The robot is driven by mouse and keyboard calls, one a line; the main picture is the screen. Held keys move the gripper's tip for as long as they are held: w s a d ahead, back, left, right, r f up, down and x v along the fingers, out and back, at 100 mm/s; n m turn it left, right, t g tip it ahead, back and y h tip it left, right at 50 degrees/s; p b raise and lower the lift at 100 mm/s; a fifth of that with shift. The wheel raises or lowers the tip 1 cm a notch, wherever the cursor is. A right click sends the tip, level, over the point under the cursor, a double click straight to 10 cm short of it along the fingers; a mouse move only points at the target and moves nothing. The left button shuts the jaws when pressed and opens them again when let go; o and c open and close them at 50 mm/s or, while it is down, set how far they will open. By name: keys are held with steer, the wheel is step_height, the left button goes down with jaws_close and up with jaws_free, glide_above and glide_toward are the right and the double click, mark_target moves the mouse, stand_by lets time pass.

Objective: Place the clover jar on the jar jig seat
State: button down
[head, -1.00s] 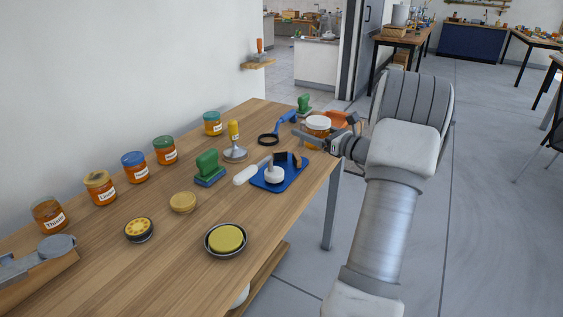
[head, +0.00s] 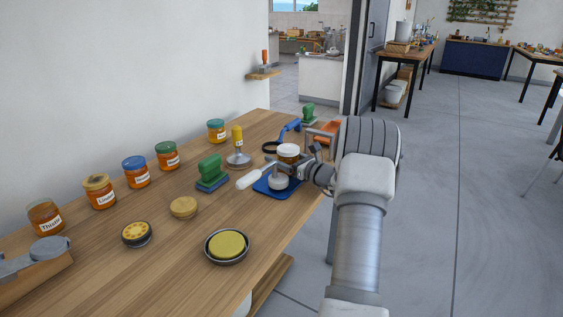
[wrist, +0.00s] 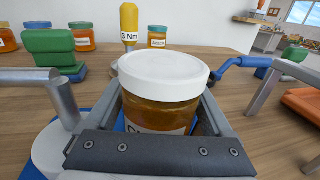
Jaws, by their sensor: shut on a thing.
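The jar in my gripper, amber with a white lid, shows in the head view (head: 289,152) and the wrist view (wrist: 165,85). Its label is mostly hidden; only a first letter like "C" shows. My gripper (wrist: 163,108) is shut on the jar, a finger on each side, and holds it upright. The jar is over or beside the blue jig plate (head: 264,189) near the table's right edge. I cannot tell whether it touches the plate. A white round piece with a grey post (wrist: 58,140) stands close to the left finger. The seat itself is hidden behind jar and gripper.
A yellow-handled tool (head: 238,148), a green-handled block (head: 211,170) and a blue-handled ring tool (head: 290,129) stand close by. Several lidded jars line the wall side. An orange item (head: 327,131) lies beyond my gripper. A dish with a yellow disc (head: 227,245) is nearer.

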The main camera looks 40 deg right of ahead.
steer(key=shift+f, duration=0.25)
steer(key=shift+f, duration=0.15)
jaws_free()
steer(key=shift+r, duration=0.2)
steer(key=s+p, duration=0.1)
steer(key=s, duration=0.3)
steer(key=s+d, duration=0.1)
steer(key=s, duration=0.3)
steer(key=s+p, duration=0.1)
steer(key=s, duration=0.3)
steer(key=shift+d+p, duration=0.3)
steer(key=shift+d, duration=0.1)
